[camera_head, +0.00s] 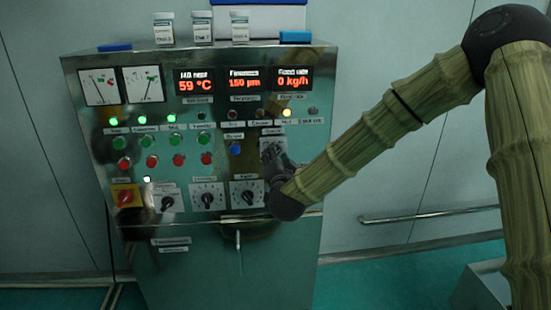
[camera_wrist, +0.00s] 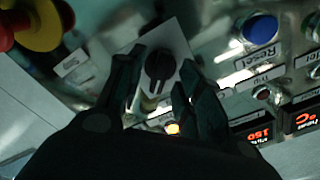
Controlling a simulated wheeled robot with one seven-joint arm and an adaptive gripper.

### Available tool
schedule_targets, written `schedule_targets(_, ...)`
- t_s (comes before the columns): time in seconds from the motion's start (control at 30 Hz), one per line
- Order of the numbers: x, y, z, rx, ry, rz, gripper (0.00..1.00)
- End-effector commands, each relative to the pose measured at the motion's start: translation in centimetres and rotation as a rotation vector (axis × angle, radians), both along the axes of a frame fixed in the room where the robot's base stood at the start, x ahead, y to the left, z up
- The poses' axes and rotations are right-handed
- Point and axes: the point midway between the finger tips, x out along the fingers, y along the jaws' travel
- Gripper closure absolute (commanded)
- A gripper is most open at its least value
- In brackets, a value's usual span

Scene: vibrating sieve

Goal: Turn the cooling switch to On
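The cooling switch appears to be the black rotary knob (camera_wrist: 159,66) on a light square plate in the wrist view; its label is not readable. In the head view its plate (camera_head: 271,142) shows just above my gripper (camera_head: 273,157), which hides most of the knob. In the wrist view my gripper (camera_wrist: 162,72) is open, with one dark finger on each side of the knob. A gap shows between each finger and the knob. The knob's pointer position is hard to read.
The blue Reset button (camera_head: 235,149) is left of the switch in the head view. Several rotary knobs (camera_head: 207,198) line the row below, with a red and yellow switch (camera_head: 126,197) at far left. Displays (camera_head: 243,82) are above. A red and yellow emergency stop (camera_wrist: 37,22) is in the wrist view.

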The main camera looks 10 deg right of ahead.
Motion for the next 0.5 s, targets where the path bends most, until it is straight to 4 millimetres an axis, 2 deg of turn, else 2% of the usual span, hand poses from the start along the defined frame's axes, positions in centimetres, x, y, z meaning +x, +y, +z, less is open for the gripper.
schedule_targets(0.23,-1.2,0.1,0.0,0.000,0.001,0.001,0.64)
schedule_targets(0.5,-5.9,0.4,-0.1,0.000,0.003,0.001,0.64)
